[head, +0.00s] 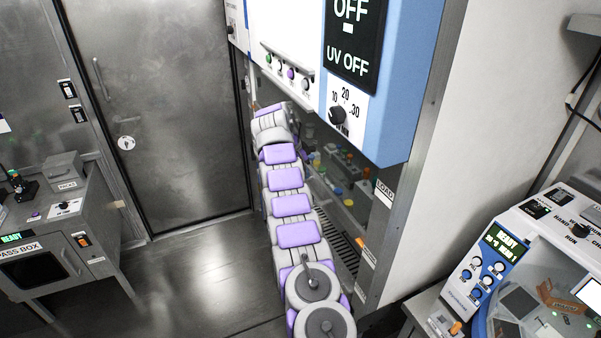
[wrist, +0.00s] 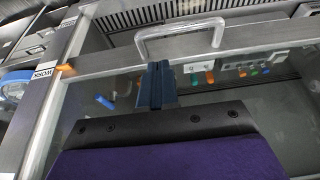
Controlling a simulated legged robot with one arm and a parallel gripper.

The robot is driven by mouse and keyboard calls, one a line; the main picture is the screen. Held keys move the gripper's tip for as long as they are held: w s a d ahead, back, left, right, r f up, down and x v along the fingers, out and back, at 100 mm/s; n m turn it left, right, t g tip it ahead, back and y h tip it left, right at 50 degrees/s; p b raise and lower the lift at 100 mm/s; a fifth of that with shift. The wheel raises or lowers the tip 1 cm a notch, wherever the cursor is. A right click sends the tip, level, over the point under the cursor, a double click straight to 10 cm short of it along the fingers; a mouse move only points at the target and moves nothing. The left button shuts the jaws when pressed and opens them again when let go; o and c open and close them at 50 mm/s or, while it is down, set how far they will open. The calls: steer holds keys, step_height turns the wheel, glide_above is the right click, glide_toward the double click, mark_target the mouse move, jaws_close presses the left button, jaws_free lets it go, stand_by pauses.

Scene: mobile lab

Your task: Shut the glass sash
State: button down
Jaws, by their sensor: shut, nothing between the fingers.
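The glass sash (wrist: 235,95) fills much of the wrist view, a clear pane with a metal rail (wrist: 110,62) along its edge. A pale bar handle (wrist: 180,30) stands on that rail. My gripper (wrist: 156,66) is shut and empty, its dark fingers close to the rail, just below the handle in the picture. Whether they touch the rail or handle I cannot tell. In the head view my arm runs along the cabinet front and the gripper itself cannot be made out; part of the sash glass (head: 347,203) shows right of the arm.
The cabinet (head: 390,90) has a LOAD label (head: 384,194) on its side post. A WORK label (wrist: 45,71) with an orange pointer shows in the wrist view. Bottles stand behind the glass. A pass box (head: 75,235) is left, a bench device (head: 500,230) right. Floor (head: 200,275) is clear left of my arm.

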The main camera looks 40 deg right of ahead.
mark_target(313, 197)
steer(key=b+x, duration=0.1)
steer(key=x, duration=0.2)
steer(key=b+x, duration=0.2)
steer(key=x, duration=0.1)
steer(key=b+x, duration=0.1)
steer(key=x, duration=0.3)
steer(key=shift+a+f, duration=0.1)
steer(key=shift+a, duration=0.3)
steer(key=shift+f+b, duration=0.15)
steer(key=shift+b, duration=0.45)
